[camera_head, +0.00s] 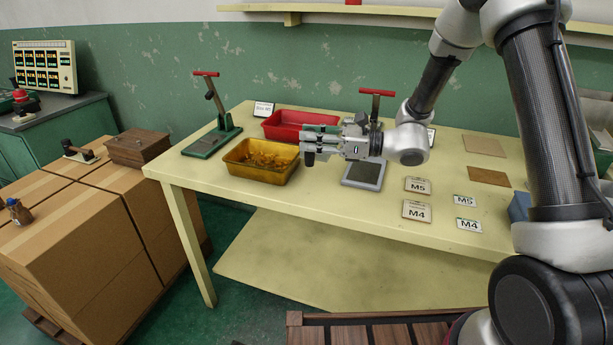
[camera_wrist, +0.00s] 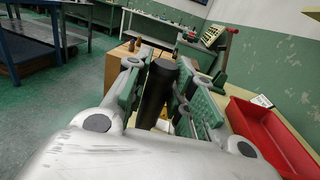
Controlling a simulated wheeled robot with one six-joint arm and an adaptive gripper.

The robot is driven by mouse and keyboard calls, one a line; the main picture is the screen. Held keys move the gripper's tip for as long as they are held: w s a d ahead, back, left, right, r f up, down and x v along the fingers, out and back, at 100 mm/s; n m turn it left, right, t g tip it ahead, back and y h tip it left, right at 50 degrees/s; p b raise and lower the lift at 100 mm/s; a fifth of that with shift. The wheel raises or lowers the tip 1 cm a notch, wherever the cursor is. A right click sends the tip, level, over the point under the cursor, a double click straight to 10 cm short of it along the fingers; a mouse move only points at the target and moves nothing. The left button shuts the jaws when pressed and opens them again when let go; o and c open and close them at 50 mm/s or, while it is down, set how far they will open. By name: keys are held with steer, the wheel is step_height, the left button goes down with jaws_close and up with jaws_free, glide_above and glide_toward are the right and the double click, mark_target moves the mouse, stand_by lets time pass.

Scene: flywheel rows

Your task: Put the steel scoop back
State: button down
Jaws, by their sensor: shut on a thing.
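My gripper (camera_head: 312,146) is at the end of the arm, above the table and at the right end of the yellow bin. In the wrist view its green-padded fingers (camera_wrist: 158,88) are closed on a black handle (camera_wrist: 154,92), which I take for the steel scoop's. Only a small dark end of the handle (camera_head: 310,159) shows below the fingers in the head view. The scoop's steel bowl is hidden in both views. The yellow bin (camera_head: 240,170) holds a heap of brass-coloured small parts.
A red bin (camera_head: 300,116) stands behind the yellow one. A green lever press (camera_head: 212,138) is at the left, another red-handled lever (camera_head: 376,93) behind my gripper. A grey pad (camera_head: 363,174) and M5 and M4 cards (camera_head: 417,210) lie to the right. The front table edge is clear.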

mark_target(312, 165)
step_height(312, 165, down, 9)
steer(key=shift+r, duration=0.15)
stand_by(0.4)
steer(key=c, duration=1.2)
jaws_free()
steer(key=shift+d, duration=0.1)
